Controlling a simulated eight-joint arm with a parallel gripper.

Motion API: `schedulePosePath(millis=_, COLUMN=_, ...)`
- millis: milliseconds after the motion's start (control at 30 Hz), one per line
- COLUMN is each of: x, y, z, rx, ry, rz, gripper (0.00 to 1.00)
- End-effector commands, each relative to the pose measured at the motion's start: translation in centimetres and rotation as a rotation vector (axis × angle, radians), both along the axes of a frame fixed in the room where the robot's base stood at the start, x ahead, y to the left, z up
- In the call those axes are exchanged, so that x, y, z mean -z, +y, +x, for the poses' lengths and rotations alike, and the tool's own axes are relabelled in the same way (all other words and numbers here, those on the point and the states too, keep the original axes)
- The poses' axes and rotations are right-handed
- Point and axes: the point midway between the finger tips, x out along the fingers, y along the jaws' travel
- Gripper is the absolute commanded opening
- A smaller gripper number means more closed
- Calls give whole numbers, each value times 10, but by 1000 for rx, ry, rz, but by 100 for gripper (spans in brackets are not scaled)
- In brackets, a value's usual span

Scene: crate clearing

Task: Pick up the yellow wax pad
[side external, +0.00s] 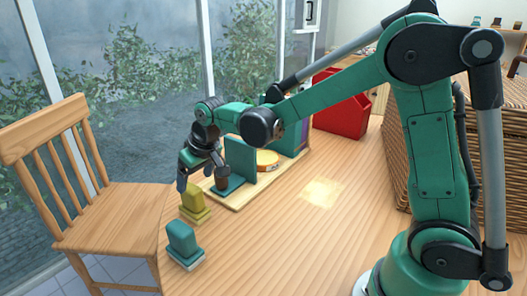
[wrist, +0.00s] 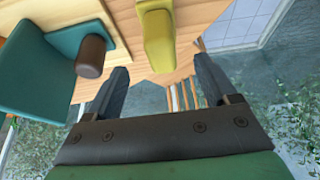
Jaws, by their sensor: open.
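The yellow wax pad, which I take to be the yellow block with a wider foot (side external: 192,199), stands on the wooden table near its left edge. In the wrist view the yellow block (wrist: 157,35) is at the top middle, beyond the fingertips and roughly in line with the gap. My gripper (side external: 201,174) is just above and behind it in the side view. In the wrist view my gripper (wrist: 161,75) has its two dark fingers spread apart with nothing between them.
A teal holder (side external: 240,160) with a brown cylinder (side external: 221,178) stands close right of my gripper on a pale board. A round amber disc (side external: 267,158) lies behind. A teal block (side external: 183,241) stands nearer the front. A red bin (side external: 340,105) is farther back.

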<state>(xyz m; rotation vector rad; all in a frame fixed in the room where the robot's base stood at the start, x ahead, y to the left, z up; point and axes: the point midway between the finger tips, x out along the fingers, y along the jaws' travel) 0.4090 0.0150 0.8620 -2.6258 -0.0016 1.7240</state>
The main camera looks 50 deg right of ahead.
Motion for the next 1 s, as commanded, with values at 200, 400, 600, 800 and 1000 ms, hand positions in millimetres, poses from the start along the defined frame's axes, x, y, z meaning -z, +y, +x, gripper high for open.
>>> schedulePosePath(millis=200, x=16, y=2, z=12, rx=0, ry=17, rz=-1, gripper=79)
schedulePosePath(millis=400, x=35, y=2, z=20, rx=0, ry=17, rz=-1, gripper=79)
schedulePosePath(millis=600, x=56, y=1, z=29, rx=0, ry=16, rz=-1, gripper=79)
schedulePosePath(millis=800, x=64, y=1, z=32, rx=0, ry=16, rz=-1, gripper=79)
schedulePosePath(millis=1000, x=65, y=1, z=32, rx=0, ry=16, rz=-1, gripper=79)
